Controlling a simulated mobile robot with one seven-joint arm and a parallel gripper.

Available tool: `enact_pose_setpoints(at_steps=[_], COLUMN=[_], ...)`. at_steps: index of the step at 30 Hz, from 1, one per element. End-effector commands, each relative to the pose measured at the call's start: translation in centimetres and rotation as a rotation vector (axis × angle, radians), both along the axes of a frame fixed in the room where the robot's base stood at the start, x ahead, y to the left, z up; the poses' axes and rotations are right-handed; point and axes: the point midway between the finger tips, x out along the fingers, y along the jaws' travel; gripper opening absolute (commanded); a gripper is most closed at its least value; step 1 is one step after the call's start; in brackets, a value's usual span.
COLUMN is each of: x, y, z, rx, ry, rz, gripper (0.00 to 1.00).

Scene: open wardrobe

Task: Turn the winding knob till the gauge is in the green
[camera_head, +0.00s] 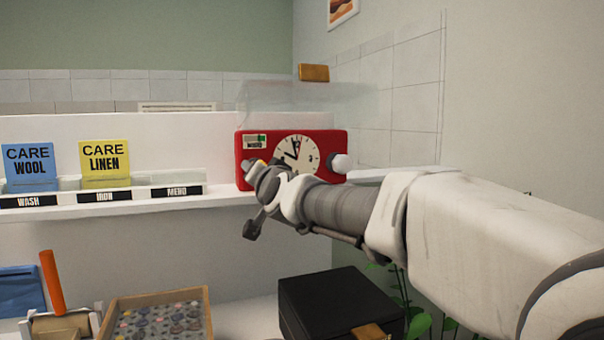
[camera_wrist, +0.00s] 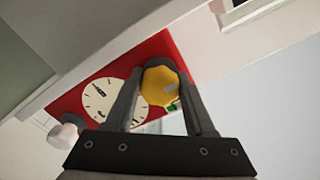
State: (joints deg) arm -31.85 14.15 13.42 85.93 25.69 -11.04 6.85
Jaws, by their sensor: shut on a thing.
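A red clock box (camera_head: 242,160) with a cream dial stands on the white shelf; it also shows tilted in the wrist view (camera_wrist: 182,50). The yellow many-sided winding knob (camera_wrist: 158,88) is on its front, between the two fingers of my gripper (camera_wrist: 160,80). A pale slot mark shows on the knob's face. My gripper is shut on the knob; in the head view the gripper (camera_head: 258,174) hides most of it. A small gauge (camera_head: 254,141) with a green band sits at the box's upper left. Its pointer is too small to read. In the wrist view the knob partly covers the gauge.
Yellow (camera_head: 105,164) and blue (camera_head: 29,166) care cards stand left on the shelf. Below are a black box (camera_head: 335,300) and a wooden tray (camera_head: 206,300). A wall closes the right side.

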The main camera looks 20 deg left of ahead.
Motion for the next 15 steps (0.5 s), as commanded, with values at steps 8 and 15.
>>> enact_pose_setpoints(at_steps=[8,15], x=[0.01,0.01], y=[-0.02,-0.01], z=[0.05,0.02], rx=[0.0,-0.002], ry=[-0.001,-0.001], rz=[-0.001,0.0], gripper=[0.79,0.84])
